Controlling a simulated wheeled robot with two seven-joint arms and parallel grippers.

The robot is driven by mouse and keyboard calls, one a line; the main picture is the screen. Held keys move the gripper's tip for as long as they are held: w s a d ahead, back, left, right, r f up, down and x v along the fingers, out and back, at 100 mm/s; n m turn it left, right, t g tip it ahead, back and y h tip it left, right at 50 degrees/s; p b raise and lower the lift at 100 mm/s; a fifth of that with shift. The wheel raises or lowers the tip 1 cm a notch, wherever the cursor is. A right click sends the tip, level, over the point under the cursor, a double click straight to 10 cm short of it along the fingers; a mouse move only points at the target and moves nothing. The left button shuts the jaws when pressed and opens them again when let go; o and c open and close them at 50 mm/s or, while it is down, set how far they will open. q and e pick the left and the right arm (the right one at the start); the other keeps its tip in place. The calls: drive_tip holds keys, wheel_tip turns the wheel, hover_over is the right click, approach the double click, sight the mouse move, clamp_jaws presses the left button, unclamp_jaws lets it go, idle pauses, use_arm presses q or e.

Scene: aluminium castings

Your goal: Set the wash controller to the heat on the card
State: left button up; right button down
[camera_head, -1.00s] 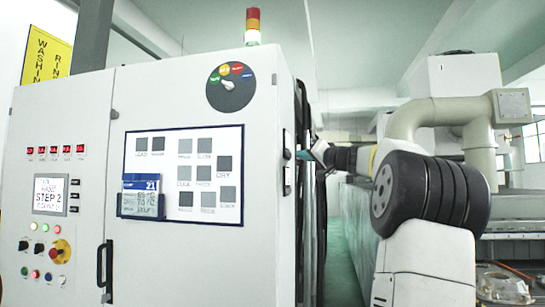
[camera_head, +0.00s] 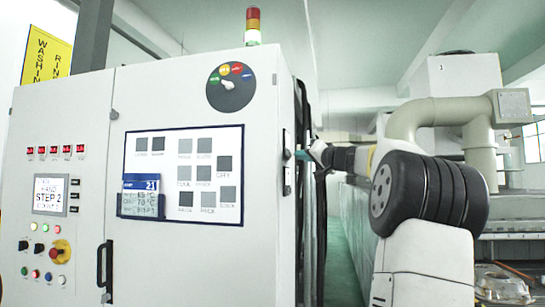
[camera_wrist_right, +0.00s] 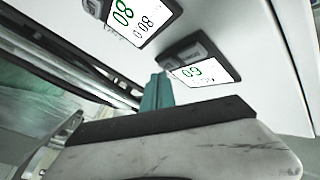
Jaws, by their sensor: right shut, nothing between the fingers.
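The card (camera_head: 140,197) has a blue top marked 21. It hangs on the lower left of the white panel; its small lines seem to show 65 °C and 70 °C, but are blurred. Two controllers sit on the cabinet's side. In the right wrist view one controller (camera_wrist_right: 138,20) has large green digits, apparently 80 upside down. The other controller (camera_wrist_right: 203,70) seems to show 60 upside down. I cannot tell which is for wash. My right gripper (camera_head: 303,155), with teal fingers also in the wrist view (camera_wrist_right: 160,78), is shut and empty close to the second controller. My left gripper is out of view.
The white cabinet (camera_head: 200,270) fills the left. Its front has a coloured dial (camera_head: 230,87), a STEP 2 screen (camera_head: 49,196), buttons and a black handle (camera_head: 105,270). Dark hoses (camera_head: 306,120) run along its side edge. A green floor aisle (camera_head: 342,260) lies to the right.

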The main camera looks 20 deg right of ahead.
drive_tip(key=shift+w+a, duration=0.3)
drive_tip(key=shift+a, duration=0.2)
idle(0.7)
idle(0.3)
drive_tip(key=shift+s+d, duration=0.45)
drive_tip(key=shift+d, duration=0.2)
drive_tip(key=shift+d, duration=0.1)
drive_tip(key=s+d, duration=0.1)
drive_tip(key=d, duration=0.1)
drive_tip(key=s+d, duration=0.1)
drive_tip(key=d, duration=0.1)
drive_tip(key=shift+s, duration=0.3)
idle(0.6)
